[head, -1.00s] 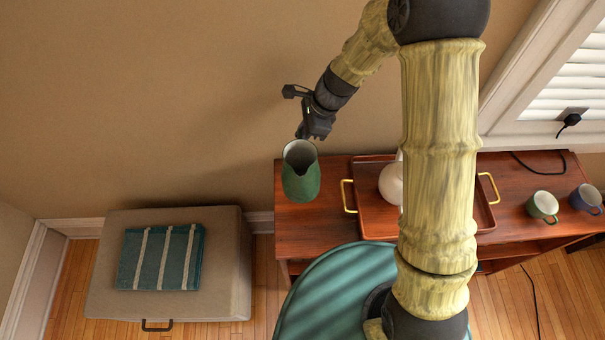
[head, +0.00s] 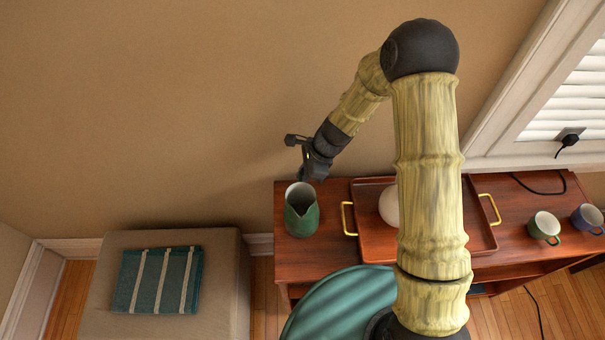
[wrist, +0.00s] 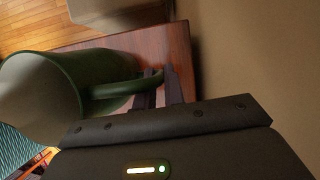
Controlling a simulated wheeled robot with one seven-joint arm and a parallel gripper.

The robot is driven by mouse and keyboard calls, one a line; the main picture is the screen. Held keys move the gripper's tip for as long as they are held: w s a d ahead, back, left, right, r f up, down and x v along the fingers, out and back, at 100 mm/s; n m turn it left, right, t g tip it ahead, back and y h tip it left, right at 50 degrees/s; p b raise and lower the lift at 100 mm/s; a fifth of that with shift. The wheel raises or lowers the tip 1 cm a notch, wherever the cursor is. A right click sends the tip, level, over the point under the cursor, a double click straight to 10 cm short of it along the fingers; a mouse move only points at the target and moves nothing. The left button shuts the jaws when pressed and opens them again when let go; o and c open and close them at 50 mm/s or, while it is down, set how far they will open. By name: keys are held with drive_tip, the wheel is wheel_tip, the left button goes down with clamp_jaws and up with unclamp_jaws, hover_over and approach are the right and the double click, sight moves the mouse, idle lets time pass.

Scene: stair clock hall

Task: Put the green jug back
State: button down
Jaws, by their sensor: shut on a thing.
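The green jug (head: 302,213) is upright over the left end of the wooden sideboard (head: 333,256), left of the tray. I cannot tell whether its base touches the top. My gripper (head: 312,177) is at the jug's wall side. In the wrist view the fingers (wrist: 162,88) are shut on the handle of the jug (wrist: 95,75), and the jug's open mouth faces left. The jug's underside is hidden.
A wooden tray (head: 364,240) with brass handles holds a white pot (head: 389,207), partly hidden by my arm. A green mug (head: 544,228) and a blue mug (head: 588,219) stand at the right. A beige ottoman (head: 222,290) with a striped teal cloth (head: 157,280) is at the left.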

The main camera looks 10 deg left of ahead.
idle(0.3)
drive_tip(key=c, duration=1.5)
unclamp_jaws()
drive_tip(key=shift+f, duration=0.1)
drive_tip(key=v, duration=1.2)
drive_tip(key=shift+d, duration=0.1)
